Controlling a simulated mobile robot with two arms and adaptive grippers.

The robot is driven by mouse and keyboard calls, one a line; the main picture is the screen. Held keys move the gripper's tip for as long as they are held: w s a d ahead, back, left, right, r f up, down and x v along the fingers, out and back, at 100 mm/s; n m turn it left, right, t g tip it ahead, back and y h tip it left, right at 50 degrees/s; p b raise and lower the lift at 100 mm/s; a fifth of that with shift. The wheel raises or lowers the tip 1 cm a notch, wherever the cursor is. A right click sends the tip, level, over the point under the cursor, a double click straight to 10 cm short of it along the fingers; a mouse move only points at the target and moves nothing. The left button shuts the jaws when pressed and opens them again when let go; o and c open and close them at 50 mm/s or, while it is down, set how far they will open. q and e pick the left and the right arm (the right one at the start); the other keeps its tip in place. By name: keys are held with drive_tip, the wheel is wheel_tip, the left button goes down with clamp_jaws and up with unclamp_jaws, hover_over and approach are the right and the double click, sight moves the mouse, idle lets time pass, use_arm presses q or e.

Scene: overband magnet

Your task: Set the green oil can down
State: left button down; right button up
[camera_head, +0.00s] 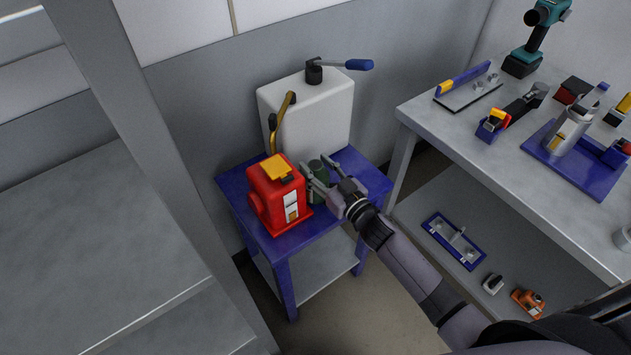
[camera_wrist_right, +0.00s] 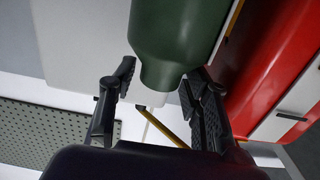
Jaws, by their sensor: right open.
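The green oil can (camera_head: 317,172) appears to stand on the small blue table (camera_head: 290,243), just right of a red machine. My right gripper (camera_head: 319,165) reaches it from the lower right, and its two fingers are apart on either side of the can. In the right wrist view, the can's dark green body (camera_wrist_right: 178,32) fills the upper middle, with its narrower end towards my gripper (camera_wrist_right: 160,82). The left finger shows a gap to the can; the right finger lies close to it, and I cannot tell whether it touches. My left gripper is not in view.
The red machine (camera_head: 264,205) is close beside my fingers. A white tank (camera_head: 335,118) with a blue-handled lever stands behind. A grey workbench (camera_head: 415,112) with tools is on the right, its lower shelf holding several parts. The blue table's front right corner is bare.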

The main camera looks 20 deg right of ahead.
drive_tip(key=shift+w+a, duration=0.2)
drive_tip(key=shift+w, duration=0.35)
drive_tip(key=shift+c, duration=0.6)
clamp_jaws()
